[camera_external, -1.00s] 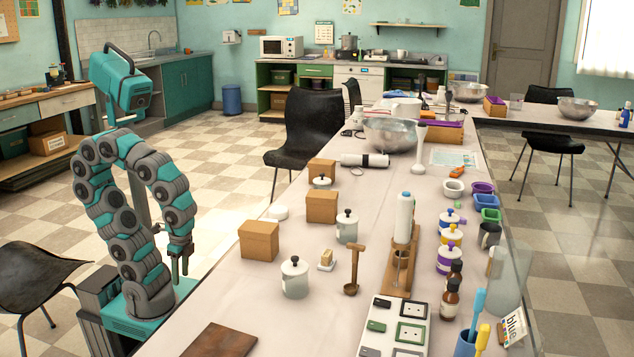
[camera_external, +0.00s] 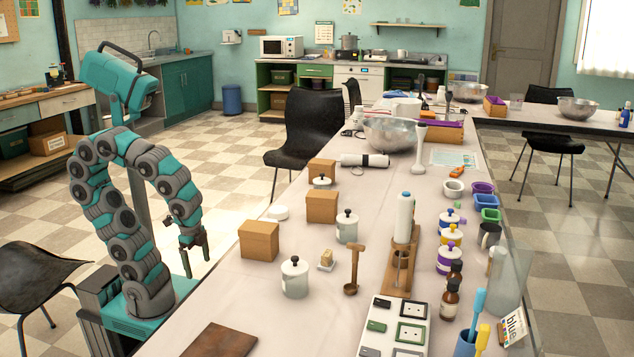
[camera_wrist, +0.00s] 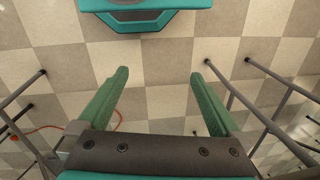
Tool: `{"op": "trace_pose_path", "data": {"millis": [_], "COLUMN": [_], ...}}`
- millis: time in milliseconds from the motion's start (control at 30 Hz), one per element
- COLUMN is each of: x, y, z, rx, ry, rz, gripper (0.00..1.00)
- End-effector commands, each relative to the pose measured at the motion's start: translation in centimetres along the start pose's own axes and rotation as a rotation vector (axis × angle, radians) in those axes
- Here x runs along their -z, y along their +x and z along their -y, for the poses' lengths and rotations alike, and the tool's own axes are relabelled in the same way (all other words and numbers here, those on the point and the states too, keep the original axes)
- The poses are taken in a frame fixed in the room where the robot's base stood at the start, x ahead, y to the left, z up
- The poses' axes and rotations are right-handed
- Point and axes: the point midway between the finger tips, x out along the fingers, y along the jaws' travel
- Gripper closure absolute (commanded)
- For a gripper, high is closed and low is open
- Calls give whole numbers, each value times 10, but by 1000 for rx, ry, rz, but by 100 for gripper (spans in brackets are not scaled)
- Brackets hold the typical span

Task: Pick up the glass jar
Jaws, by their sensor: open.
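Lidded jars with dark knobs stand on the long table: a pale one (camera_external: 295,280) at the front, a greyish one (camera_external: 347,230) behind it, and one partly hidden behind a box, with its lid (camera_external: 321,181) showing. I cannot tell for sure which of them is the glass jar. My gripper (camera_external: 196,263) is open and empty, pointing down beyond the table's left edge, left of the jars and apart from them. In the wrist view its green fingers (camera_wrist: 160,75) are spread over the checkered floor, and no jar shows there.
Cardboard boxes (camera_external: 259,241) stand between my gripper and the jars. A soap bar on a holder (camera_external: 326,261) and a wooden ladle (camera_external: 353,270) are right of the front jar. A wooden board (camera_external: 220,341) lies at the near edge. Bottles and pots crowd the right side.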

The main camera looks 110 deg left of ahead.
Motion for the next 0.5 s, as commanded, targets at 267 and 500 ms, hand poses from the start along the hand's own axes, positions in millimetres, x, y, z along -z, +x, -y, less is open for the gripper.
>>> {"op": "trace_pose_path", "data": {"millis": [267, 500], "x": [69, 98], "y": [-73, -140], "z": [175, 281], "rx": [503, 919], "ry": [298, 555], "rz": [-224, -210], "gripper": [0, 0]}}
